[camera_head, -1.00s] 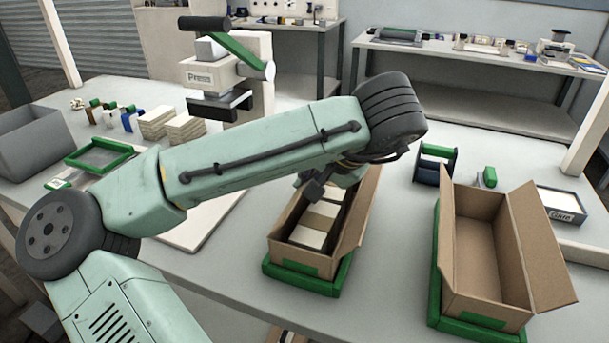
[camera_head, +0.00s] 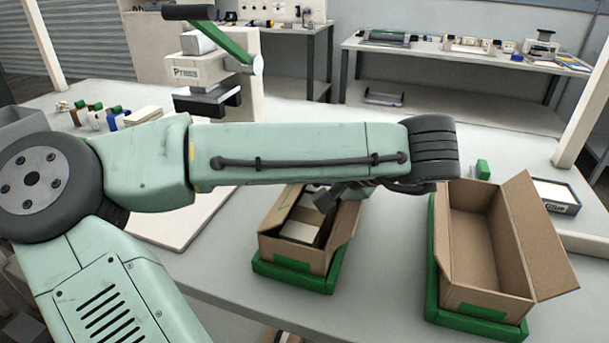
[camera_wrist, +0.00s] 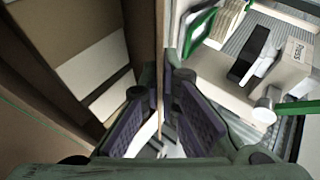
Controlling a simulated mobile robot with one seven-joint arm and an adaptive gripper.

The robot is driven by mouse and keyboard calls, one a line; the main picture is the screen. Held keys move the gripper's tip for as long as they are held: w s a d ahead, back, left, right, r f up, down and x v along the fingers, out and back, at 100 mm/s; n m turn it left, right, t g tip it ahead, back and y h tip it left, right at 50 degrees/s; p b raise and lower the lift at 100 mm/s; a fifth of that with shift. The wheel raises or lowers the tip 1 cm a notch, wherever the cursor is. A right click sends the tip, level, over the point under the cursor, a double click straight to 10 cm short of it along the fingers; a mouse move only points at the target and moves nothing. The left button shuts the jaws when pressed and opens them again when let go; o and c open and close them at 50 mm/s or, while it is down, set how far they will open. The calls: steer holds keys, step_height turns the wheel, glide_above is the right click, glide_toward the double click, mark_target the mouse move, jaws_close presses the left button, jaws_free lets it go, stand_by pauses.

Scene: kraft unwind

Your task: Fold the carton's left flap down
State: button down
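The carton (camera_head: 325,262) is an open brown cardboard box in a green holder (camera_head: 290,276) on the bench. Light packets (camera_head: 299,230) lie inside it. My gripper (camera_head: 328,202) is at the top of the carton, partly hidden by my arm in the head view. In the wrist view, my gripper (camera_wrist: 162,90) has its two fingers on either side of a cardboard panel seen edge-on (camera_wrist: 160,35), apparently the left flap. The pads' inner faces show with a gap between them. Whether the fingertips touch the panel is hard to tell.
A second open, empty carton (camera_head: 478,235) stands in a green holder (camera_head: 433,285) to the right. The press (camera_head: 205,80) stands behind, left of centre. A tray (camera_head: 558,195) lies at the far right. My arm hides part of the bench.

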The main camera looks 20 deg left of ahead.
steer(key=c, duration=1.8)
jaws_free()
steer(key=shift+c, duration=0.2)
